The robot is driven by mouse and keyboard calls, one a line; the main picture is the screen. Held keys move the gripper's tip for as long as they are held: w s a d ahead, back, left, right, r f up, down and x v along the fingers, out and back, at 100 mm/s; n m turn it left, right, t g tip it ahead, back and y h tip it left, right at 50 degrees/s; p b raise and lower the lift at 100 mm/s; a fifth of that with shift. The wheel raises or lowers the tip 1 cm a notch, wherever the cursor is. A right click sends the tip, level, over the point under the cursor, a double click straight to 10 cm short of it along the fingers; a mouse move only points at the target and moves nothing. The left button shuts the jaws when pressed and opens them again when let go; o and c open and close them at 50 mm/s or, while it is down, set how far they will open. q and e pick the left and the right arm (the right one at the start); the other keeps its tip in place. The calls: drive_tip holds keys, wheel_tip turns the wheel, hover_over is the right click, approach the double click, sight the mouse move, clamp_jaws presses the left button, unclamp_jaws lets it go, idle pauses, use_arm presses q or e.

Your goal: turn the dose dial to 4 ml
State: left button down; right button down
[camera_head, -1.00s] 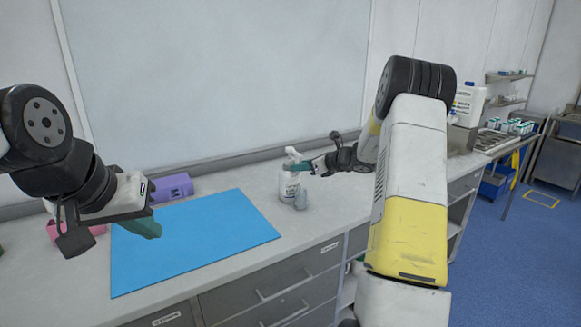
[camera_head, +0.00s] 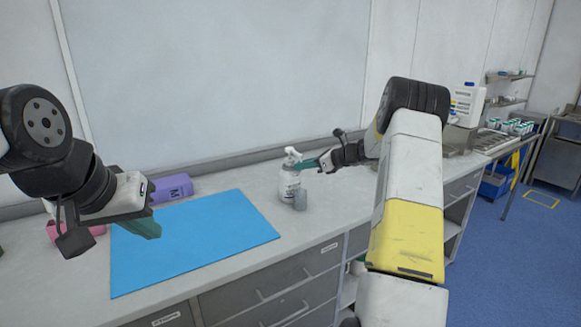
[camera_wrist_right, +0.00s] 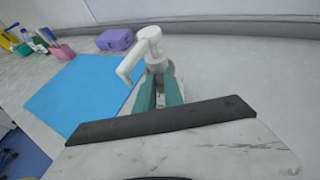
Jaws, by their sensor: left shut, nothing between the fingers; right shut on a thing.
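A white pump bottle (camera_head: 288,183) stands upright on the counter to the right of the blue mat. Its white pump head and spout (camera_wrist_right: 149,42) show large in the right wrist view. My right gripper (camera_head: 304,164) is shut on the pump's neck just below the head, its green fingers on both sides in the wrist view (camera_wrist_right: 160,82). No dial marks or numbers can be read, and the fingers hide much of the neck. My left gripper (camera_head: 150,228) is shut and empty above the left part of the mat.
The blue mat (camera_head: 200,240) lies flat and bare. A purple box (camera_head: 172,188) and a pink holder (camera_head: 92,231) stand at the left. Counter right of the bottle is clear.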

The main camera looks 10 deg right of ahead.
drive_tip(key=shift+w+d+r+n+g+y, duration=0.1)
drive_tip(key=shift+w+d+n+g+y, duration=0.2)
drive_tip(key=shift+n+g+y, duration=0.4)
drive_tip(key=shift+w+d+n+g+y, duration=0.15)
drive_tip(key=shift+w+n+g+y, duration=0.2)
drive_tip(key=shift+n+g, duration=0.6)
drive_tip(key=c, duration=1.4)
unclamp_jaws()
drive_tip(key=shift+c, duration=0.2)
drive_tip(key=v, duration=0.7)
drive_tip(key=shift+s+d+r, duration=0.15)
drive_tip(key=shift+s+d, duration=0.05)
drive_tip(key=shift+d, duration=0.1)
